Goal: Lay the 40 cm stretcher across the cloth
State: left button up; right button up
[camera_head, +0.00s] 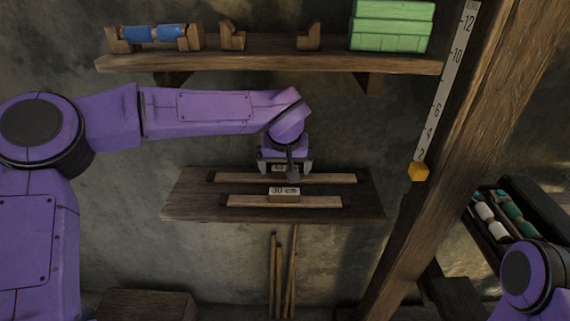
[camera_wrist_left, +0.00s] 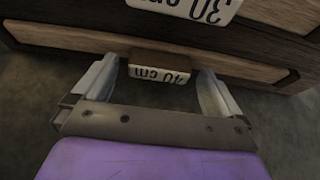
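The 40 cm stretcher (camera_head: 335,178) is a pale wooden bar with dark ends, lying on the lower wall shelf (camera_head: 190,200). Its raised label block (camera_wrist_left: 158,74) shows in the left wrist view. My left gripper (camera_head: 286,170) is over the middle of this bar, pointing down. In the left wrist view its two fingers (camera_wrist_left: 158,88) stand apart on either side of the block, with a gap on each side. The shorter 30 cm stretcher (camera_head: 315,201) lies in front, parallel to it. The cloth is not in view. My right gripper is out of view.
A thick loom post (camera_head: 470,130) with a ruler (camera_head: 446,80) and yellow pointer (camera_head: 418,171) stands right. Sticks (camera_head: 283,270) lean below the lower shelf.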

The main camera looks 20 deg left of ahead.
aim_at(285, 167)
pick_arm(q)
jog(key=shift+f, duration=0.1)
jog(key=b, duration=0.2)
jog(key=shift+r+b, duration=0.2)
jog(key=shift+b, duration=0.15)
jog(key=p+v, duration=0.1)
jog(key=v, duration=0.1)
jog(key=shift+r, duration=0.4)
jog(key=s+d, duration=0.1)
jog(key=s, duration=0.2)
jog(key=s+d+b, duration=0.1)
jog(key=s, duration=0.3)
jog(key=s+d, duration=0.1)
jog(key=s, duration=0.2)
jog(key=shift+s+d+f+b, duration=0.1)
jog(key=shift+s+f+b, duration=0.05)
jog(key=shift+s+b, duration=0.15)
jog(key=shift+s+d, duration=0.2)
jog(key=shift+s, duration=0.45)
